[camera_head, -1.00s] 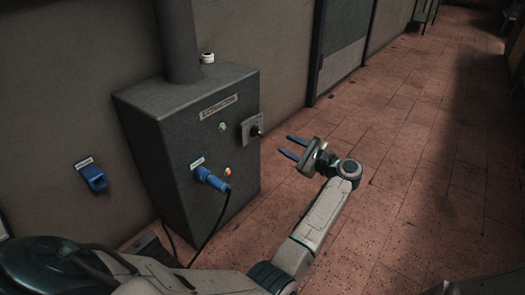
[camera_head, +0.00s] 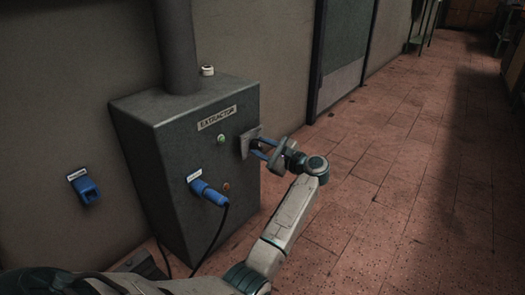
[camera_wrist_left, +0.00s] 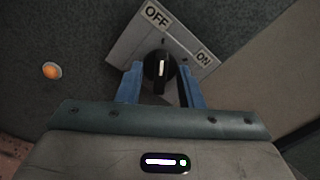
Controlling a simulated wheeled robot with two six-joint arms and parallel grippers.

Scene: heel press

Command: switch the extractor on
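In the left wrist view the knob's white line points toward OFF. My left gripper (camera_head: 262,148) is at the switch plate; its blue fingers (camera_wrist_left: 161,82) stand on either side of the knob, open, with no clear grip on it. The knob is mostly hidden in the head view. My right gripper is not in view.
A green lamp (camera_head: 221,140) and a reddish lamp (camera_head: 226,186) sit on the cabinet; one glows orange in the left wrist view (camera_wrist_left: 52,71). A blue plug (camera_head: 208,191) with a black cable is at the front. A blue wall socket (camera_head: 86,188) is left. Floor to the right is clear.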

